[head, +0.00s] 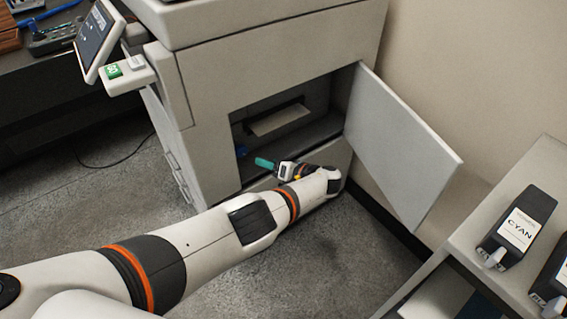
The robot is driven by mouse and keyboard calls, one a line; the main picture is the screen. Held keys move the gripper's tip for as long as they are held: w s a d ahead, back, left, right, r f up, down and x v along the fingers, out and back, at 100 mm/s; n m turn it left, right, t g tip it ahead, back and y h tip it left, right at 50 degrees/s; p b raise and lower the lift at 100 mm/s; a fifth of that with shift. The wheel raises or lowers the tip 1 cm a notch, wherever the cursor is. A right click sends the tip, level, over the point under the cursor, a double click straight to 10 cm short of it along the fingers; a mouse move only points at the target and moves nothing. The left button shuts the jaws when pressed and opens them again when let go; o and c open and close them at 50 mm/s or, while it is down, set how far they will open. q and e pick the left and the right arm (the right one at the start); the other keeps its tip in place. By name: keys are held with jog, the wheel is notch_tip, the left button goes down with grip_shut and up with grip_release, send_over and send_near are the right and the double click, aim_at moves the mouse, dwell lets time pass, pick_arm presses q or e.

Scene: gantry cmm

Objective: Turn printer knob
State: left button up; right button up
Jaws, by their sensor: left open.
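The grey printer (215,70) stands at the centre with its front compartment open. A teal piece (265,162), which looks like the knob, shows at the low front of the compartment. My left arm reaches across from the lower left, and its wrist bends back towards the printer. My left gripper (286,171) is open and small in the picture, just right of the teal piece. I cannot tell whether they touch. The arm hides part of the printer's lower front. My right gripper is not in view.
The printer door (400,145) stands swung open to the right. A white sheet or tray (280,120) shows inside the compartment. A shelf (480,230) at the right holds a black cyan toner cartridge (518,228) and another cartridge. A control screen (97,40) juts out at the upper left.

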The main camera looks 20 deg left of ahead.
pick_arm(q)
jog(key=shift+s+d, duration=0.1)
jog(key=shift+d, duration=0.05)
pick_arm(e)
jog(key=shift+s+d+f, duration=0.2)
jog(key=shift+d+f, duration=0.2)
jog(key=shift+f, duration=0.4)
